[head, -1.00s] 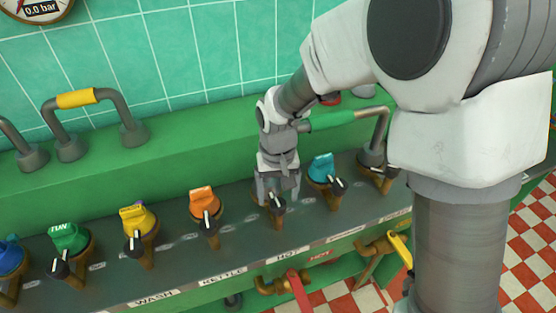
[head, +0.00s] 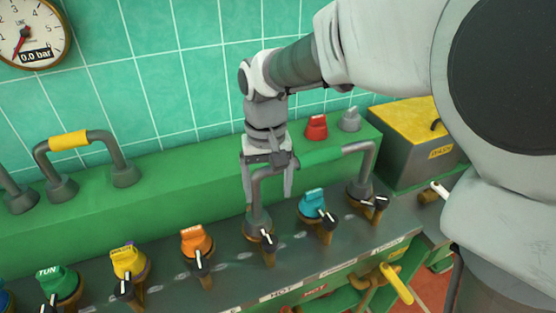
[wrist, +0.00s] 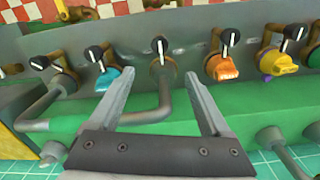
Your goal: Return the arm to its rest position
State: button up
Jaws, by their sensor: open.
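My gripper (head: 268,192) hangs from my arm over the green and grey console, its two fingers pointing down and apart. It is open, with nothing held between the fingers. In the head view it overlaps a grey bent pipe (head: 257,215) that rises from the panel; I cannot tell whether they touch. In the wrist view the open fingers (wrist: 165,85) reach toward a black-knobbed valve (wrist: 162,60), with the grey pipe (wrist: 150,117) crossing between them.
A teal valve (head: 313,203) is just right of the gripper and an orange valve (head: 196,241) to its left. Another grey pipe (head: 366,165), a red knob (head: 316,126) and a yellow-topped box (head: 408,120) stand farther right. The tiled wall is behind.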

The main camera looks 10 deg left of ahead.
jog(key=shift+d, duration=0.1)
jog(key=s+d+r+m+t, duration=0.3)
jog(key=d+r, duration=0.4)
jog(key=d, duration=0.6)
jog(key=s+d+t, duration=0.2)
jog(key=s+d, duration=0.8)
jog(key=shift+r+m+t, duration=0.3)
jog(key=shift+m, duration=0.1)
jog(key=shift+w, duration=0.1)
